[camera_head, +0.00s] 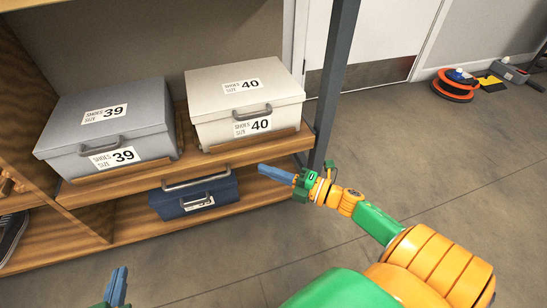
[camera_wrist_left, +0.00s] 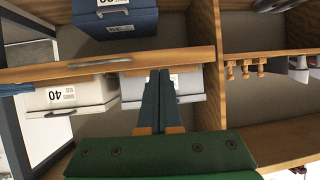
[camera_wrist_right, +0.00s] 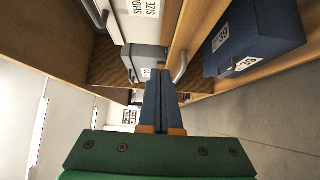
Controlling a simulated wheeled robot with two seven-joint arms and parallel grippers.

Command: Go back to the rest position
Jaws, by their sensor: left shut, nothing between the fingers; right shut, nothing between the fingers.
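My right gripper (camera_head: 276,174) reaches in from the right in the head view. Its blue fingers are shut and empty, in front of the shelf edge below the white size 40 box. The shut fingers also show in the right wrist view (camera_wrist_right: 160,98). My left gripper (camera_head: 117,287) is at the bottom left of the head view, only its blue fingertip end and a bit of green showing. In the left wrist view its fingers (camera_wrist_left: 159,100) are shut with nothing between them, facing the shelves.
The wooden shelf (camera_head: 290,146) holds a grey size 39 box (camera_head: 70,120) and a white size 40 box (camera_head: 215,100). A blue box (camera_head: 222,192) sits on the lower shelf. A dark post (camera_head: 335,75) stands at the shelf's right.

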